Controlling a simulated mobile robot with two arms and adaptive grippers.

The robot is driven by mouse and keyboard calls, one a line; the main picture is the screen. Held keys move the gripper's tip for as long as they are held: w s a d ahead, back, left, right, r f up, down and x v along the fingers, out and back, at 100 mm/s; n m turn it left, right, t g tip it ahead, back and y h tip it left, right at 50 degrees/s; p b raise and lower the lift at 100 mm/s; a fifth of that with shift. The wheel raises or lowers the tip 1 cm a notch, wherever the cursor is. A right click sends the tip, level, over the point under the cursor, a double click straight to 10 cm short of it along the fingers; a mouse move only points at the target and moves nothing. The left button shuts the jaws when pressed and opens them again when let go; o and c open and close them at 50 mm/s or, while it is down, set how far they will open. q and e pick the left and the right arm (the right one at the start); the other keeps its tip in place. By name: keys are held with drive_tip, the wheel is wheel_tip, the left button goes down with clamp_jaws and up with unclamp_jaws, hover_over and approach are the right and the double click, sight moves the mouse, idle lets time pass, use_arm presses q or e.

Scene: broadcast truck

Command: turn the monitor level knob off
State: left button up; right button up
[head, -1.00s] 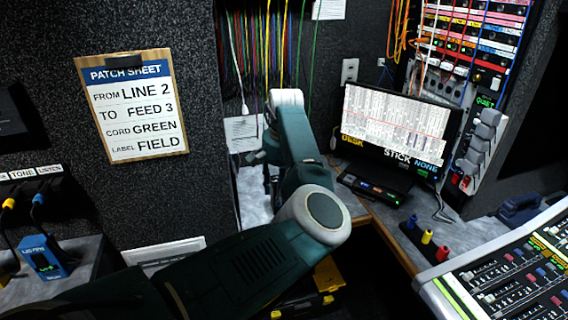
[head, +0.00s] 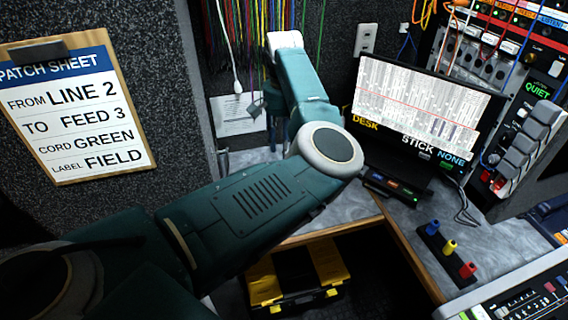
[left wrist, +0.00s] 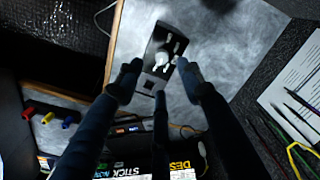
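In the left wrist view a small black panel box (left wrist: 152,73) lies on the grey marbled desktop. It carries a white knob (left wrist: 161,61) with a pointer-like shape and a few small white marks or parts beside it. My left gripper (left wrist: 160,85) is open, its dark fingers spread on either side of the box's near end, with the knob beyond and between the tips. I cannot tell whether any finger touches the box. In the head view my left gripper (head: 277,130) is partly seen past my forearm, and the knob is hidden. My right gripper is out of view.
A monitor (head: 420,110) labelled DESK, STICK and NONE stands right of my left arm. Coloured plugs (head: 450,248) sit on the desk, with a mixing console (head: 530,300) at lower right. Hanging cords (head: 265,40) are behind the gripper. A yellow-black toolbox (head: 297,275) is below.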

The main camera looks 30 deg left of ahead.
use_arm(q)
wheel_tip(320, 180, down, 5)
drive_tip(key=shift+a+f+p, duration=0.1)
drive_tip(key=shift+f+p, duration=0.1)
drive_tip(key=shift+p, duration=0.1)
wheel_tip(320, 180, down, 3)
drive_tip(key=shift+r, duration=0.2)
drive_tip(key=shift+w+f, duration=0.1)
drive_tip(key=shift+f, duration=0.1)
drive_tip(key=c, duration=0.9)
clamp_jaws()
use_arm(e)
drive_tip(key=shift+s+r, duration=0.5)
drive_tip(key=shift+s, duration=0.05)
